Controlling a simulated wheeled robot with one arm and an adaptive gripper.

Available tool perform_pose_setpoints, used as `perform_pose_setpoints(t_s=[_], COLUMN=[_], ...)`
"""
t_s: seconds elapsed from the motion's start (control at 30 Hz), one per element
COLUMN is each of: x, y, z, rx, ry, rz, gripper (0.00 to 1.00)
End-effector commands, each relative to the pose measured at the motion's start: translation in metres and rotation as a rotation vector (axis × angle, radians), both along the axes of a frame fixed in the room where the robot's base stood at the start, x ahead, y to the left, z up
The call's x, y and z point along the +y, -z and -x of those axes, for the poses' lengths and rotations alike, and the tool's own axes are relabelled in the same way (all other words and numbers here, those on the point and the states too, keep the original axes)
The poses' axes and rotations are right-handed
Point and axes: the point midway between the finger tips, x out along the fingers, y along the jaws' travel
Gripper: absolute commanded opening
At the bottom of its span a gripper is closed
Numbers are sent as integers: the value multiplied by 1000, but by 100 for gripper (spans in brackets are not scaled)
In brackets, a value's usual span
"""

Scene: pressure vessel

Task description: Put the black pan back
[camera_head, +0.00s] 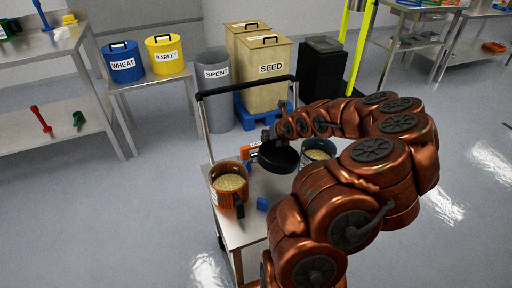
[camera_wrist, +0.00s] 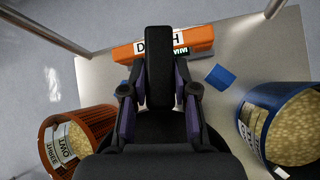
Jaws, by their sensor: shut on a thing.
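My gripper (camera_head: 268,136) is shut on the black pan (camera_head: 278,158) and holds it above the cart top, between two grain-filled pots. In the wrist view my gripper (camera_wrist: 160,105) has its fingers on either side of a black part of the pan (camera_wrist: 158,65). The gripper and pan cover the middle of the cart top there, and the pan's full outline is hard to make out.
The cart (camera_head: 240,231) carries an orange pot (camera_head: 229,181), a blue pot (camera_head: 318,157), a small blue block (camera_head: 263,204) and an orange labelled box (camera_wrist: 175,42). Blue and yellow buckets, a grey SPENT bin (camera_head: 215,88) and SEED bins (camera_head: 268,85) stand behind. Open floor lies left.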

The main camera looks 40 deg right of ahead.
Motion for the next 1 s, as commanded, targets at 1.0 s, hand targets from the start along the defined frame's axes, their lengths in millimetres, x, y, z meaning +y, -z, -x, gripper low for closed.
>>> perform_pose_setpoints(t_s=[1.0], x=[16], y=[42], z=[-11], rx=[-4], ry=[-85], rz=[6], gripper=[0])
